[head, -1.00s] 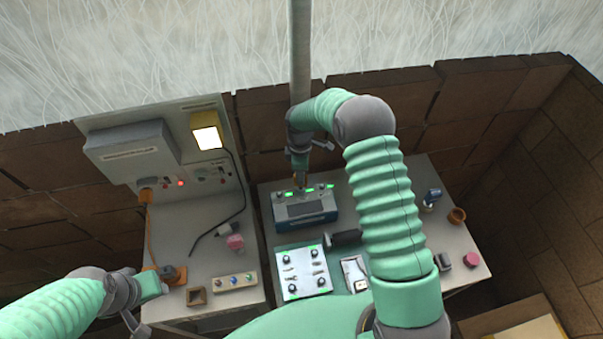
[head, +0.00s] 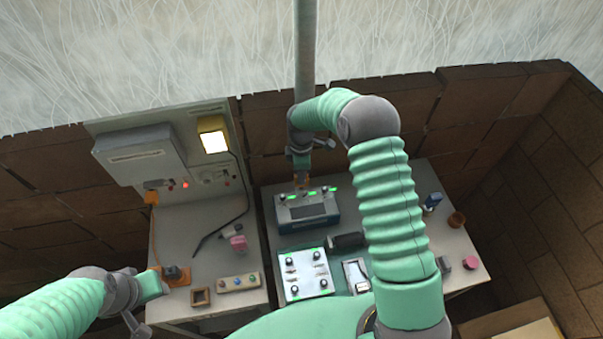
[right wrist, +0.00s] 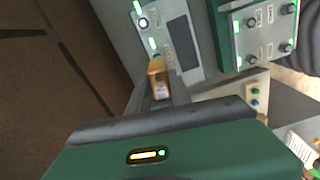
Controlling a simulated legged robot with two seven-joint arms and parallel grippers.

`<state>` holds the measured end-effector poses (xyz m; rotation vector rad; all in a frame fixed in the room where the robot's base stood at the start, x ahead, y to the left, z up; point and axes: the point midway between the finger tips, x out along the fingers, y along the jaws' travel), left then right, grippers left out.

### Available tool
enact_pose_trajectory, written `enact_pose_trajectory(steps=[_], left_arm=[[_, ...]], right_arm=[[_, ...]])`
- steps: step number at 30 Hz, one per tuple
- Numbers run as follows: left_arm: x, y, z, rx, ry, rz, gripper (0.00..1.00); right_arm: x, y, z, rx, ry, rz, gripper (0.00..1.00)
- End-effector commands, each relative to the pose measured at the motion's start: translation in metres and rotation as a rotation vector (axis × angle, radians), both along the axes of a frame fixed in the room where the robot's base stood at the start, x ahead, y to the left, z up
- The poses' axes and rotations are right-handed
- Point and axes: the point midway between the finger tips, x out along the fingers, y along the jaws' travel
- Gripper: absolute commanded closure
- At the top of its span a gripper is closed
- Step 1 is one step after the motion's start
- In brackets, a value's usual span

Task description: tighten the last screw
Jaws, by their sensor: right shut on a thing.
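A box-shaped device (head: 307,228) with a pale top, dark display and blue-grey front stands at the back of the right-hand table. Green lights and small round screws line its top edge; a screw (right wrist: 143,22) shows in the right wrist view. My right gripper (head: 301,184) points down at the device's back edge.
A white panel with several dark knobs (head: 306,274) lies in front of the device. A dark cylinder (head: 347,241) lies beside it. The left table holds a button strip (head: 239,282), a pink piece (head: 238,243) and a small brown frame (head: 200,297). A brown wall stands close behind.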

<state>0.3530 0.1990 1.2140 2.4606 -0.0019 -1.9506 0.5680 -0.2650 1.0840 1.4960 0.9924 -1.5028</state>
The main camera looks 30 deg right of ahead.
Motion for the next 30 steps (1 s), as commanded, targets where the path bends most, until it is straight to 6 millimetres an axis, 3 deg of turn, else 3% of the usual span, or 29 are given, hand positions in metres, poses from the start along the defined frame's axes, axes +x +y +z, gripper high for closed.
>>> enact_pose_trajectory(steps=[7, 21, 30], left_arm=[[0.0, 0.0, 0.003, 0.0, 0.0, 0.0, 0.64], [0.0, 0.0, 0.034, 0.0, 0.0, 0.0, 0.64], [0.0, 0.0, 0.033, 0.0, 0.0, 0.0, 0.64]], right_arm=[[0.0, -0.002, 0.004, -0.001, -0.001, -0.001, 1.0], [-0.001, -0.002, 0.049, -0.002, 0.0, -0.001, 1.0], [-0.001, -0.002, 0.049, -0.002, 0.001, -0.001, 1.0]])
